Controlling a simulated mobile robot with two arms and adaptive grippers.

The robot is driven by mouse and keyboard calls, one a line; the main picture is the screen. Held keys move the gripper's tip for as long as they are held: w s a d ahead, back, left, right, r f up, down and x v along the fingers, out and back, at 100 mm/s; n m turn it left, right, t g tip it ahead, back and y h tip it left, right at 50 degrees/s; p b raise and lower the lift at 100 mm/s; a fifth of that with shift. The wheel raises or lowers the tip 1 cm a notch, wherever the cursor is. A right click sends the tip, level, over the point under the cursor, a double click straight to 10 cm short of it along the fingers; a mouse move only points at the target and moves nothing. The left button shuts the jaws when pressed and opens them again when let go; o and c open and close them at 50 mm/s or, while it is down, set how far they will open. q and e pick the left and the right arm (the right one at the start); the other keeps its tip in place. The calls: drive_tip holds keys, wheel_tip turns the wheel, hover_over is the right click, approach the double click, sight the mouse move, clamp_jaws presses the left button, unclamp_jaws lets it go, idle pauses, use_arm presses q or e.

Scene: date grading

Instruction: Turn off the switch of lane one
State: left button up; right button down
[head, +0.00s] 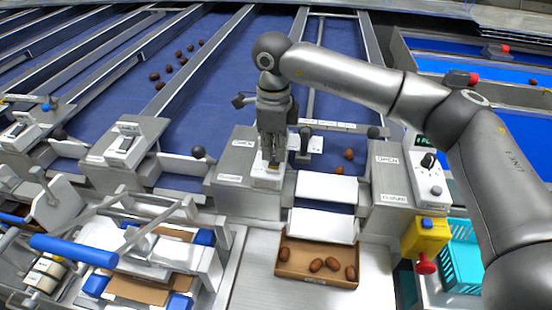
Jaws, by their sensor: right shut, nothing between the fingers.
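My right gripper (270,163) points straight down, its fingers shut and empty. It is over a white switch box (262,182) on the grey housing left of the chute, and its fingers hide most of the box's top. I cannot tell whether the fingertips touch the switch. A similar white switch box (124,143) with a dark rocker stands on the housing further left, and another (15,130) is at the far left edge. No lane number can be read. My left gripper is not in view.
Blue belts (225,75) with metal rails run away behind, with several dates (170,68). A cardboard box (317,266) with dates lies below the white chute flaps (325,188). At right are a control box with a black knob (428,160), a yellow box with a red button (425,240) and a turquoise crate (458,278).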

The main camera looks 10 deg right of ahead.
sight(274, 163)
drive_tip(key=shift+f+b, duration=0.7)
drive_tip(key=shift+f, duration=0.2)
drive_tip(key=shift+r, duration=0.1)
idle(0.3)
drive_tip(key=shift+r+p, duration=1.7)
drive_tip(key=shift+r, duration=1.75)
drive_tip(key=shift+f, duration=0.1)
